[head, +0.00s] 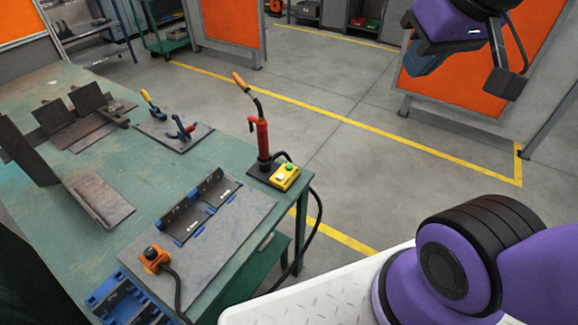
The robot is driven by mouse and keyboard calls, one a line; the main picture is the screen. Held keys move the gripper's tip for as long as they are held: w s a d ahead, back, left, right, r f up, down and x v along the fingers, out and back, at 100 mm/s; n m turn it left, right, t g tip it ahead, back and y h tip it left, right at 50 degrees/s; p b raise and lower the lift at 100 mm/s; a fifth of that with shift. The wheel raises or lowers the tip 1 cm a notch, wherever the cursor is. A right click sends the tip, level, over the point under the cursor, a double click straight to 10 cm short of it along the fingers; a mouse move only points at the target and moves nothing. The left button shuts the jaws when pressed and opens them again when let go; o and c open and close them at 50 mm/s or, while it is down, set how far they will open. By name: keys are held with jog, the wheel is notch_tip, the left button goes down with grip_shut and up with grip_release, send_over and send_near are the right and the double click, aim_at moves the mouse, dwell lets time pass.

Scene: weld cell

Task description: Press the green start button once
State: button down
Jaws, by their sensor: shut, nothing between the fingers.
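The green start button (289,167) is a small round cap on a yellow control box (285,177). A pale square button (280,178) sits beside it on the same box. The box is at the right corner of the green table, next to the base of a red and black torch stand. Nothing covers the green button. My gripper (427,62) is at the upper right, high above the floor, well apart from the box. It is shut and empty, and its fingertips are hard to make out.
The red torch (263,137) stands upright just left of the box. A black cable (317,215) hangs off the table (140,178) edge. Steel fixtures and clamps (180,131) lie further left. Grey floor is open beyond the table; orange panels (466,75) stand behind.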

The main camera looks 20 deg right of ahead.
jog(key=w+a+f+m+g+y, duration=0.25)
jog(key=w+a+f+y, duration=0.35)
jog(key=w, duration=0.5)
jog(key=m+t+y, duration=0.1)
jog(key=m+t, duration=0.2)
jog(key=m, duration=1.2)
send_over(289, 167)
notch_tip(289, 167, down, 30)
jog(key=shift+f, duration=4.4)
jog(key=shift+f, duration=0.1)
jog(key=shift+f, duration=0.3)
